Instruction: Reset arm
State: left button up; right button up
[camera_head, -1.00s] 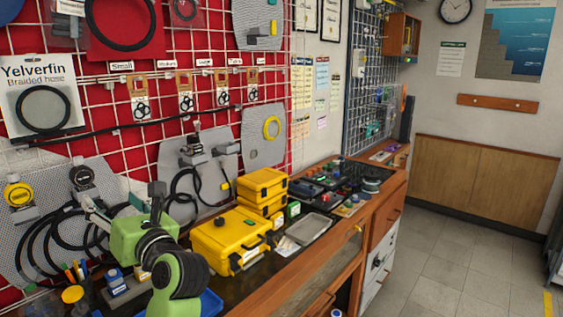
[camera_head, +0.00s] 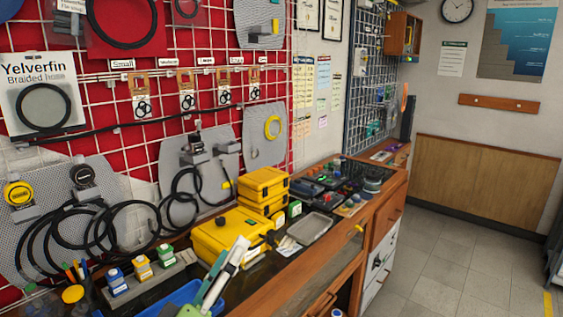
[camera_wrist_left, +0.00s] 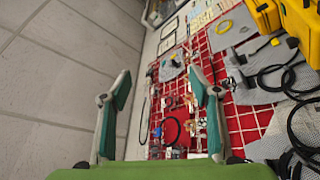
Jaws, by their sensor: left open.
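My left gripper (camera_head: 230,262) shows at the bottom middle of the head view, in front of the large yellow case (camera_head: 222,228). Its fingers point up and overlap the lower part of the case; I cannot tell how far apart they are in depth. In the left wrist view the left gripper (camera_wrist_left: 160,95) is open, with two grey and green fingers wide apart and nothing between them. That view looks tilted toward the red grid wall, the ceiling-like pale panels and the yellow cases. My right gripper is in neither view.
A blue tray (camera_head: 178,300) lies by the gripper at the front edge. Small bottles (camera_head: 142,266) stand in a grey holder to its left. A grey metal tray (camera_head: 309,228) and stacked yellow boxes (camera_head: 264,186) stand farther right. Black hoses (camera_head: 130,228) hang behind. The floor (camera_head: 440,235) is clear.

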pick_arm(q)
jog(key=s+f+m+g+y, duration=0.25)
jog(key=s+f+g, duration=0.25)
jog(key=f, duration=0.7)
jog(key=s+f+m+g+y, duration=0.1)
jog(key=s+f+m+g, duration=0.35)
jog(key=f, duration=0.75)
jog(key=s+a+f+g+y, duration=0.35)
jog(key=s+a+f, duration=0.25)
jog(key=s, duration=0.3)
jog(key=s+a+f+g+y, duration=0.2)
jog(key=s+a+f+g, duration=0.25)
jog(key=s+f, duration=0.35)
notch_tip(320, 180, down, 24)
jog(key=s, duration=0.2)
jog(key=s+a+f+g, duration=0.1)
jog(key=s+f, duration=0.7)
jog(key=s+a+f+m, duration=0.1)
jog(key=s+a+f, duration=0.1)
jog(key=s+f, duration=0.6)
jog(key=shift+s+a+f+g, duration=0.3)
jog(key=shift+s+g, duration=0.05)
jog(key=shift+s, duration=0.2)
